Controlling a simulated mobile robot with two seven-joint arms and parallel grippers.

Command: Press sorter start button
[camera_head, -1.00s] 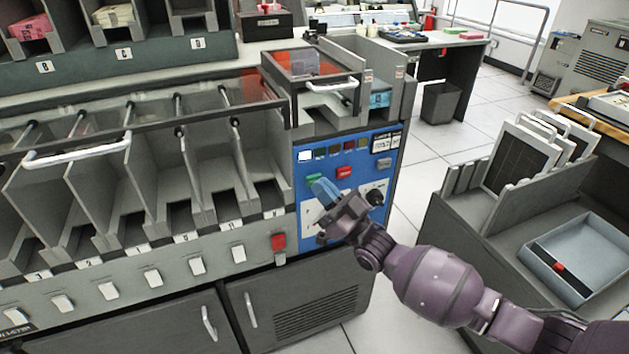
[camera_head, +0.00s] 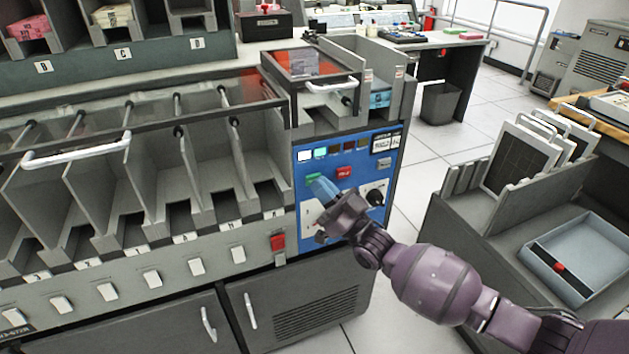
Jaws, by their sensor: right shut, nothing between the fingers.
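The sorter's blue control panel (camera_head: 372,168) is at the middle of the head view. It has a green button (camera_head: 312,177) at left, which I take as the start button, and a red button (camera_head: 344,172) beside it. My right gripper (camera_head: 322,186) is shut and empty, its bluish fingertips at the green button and partly covering it. I cannot tell whether they touch or press it. My left gripper is out of view.
A black knob (camera_head: 375,197) is right of my gripper, and a red switch (camera_head: 278,242) is low at left. Sorter pockets (camera_head: 130,200) fill the left. A grey cart with a tray (camera_head: 600,245) stands at right, with open floor between.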

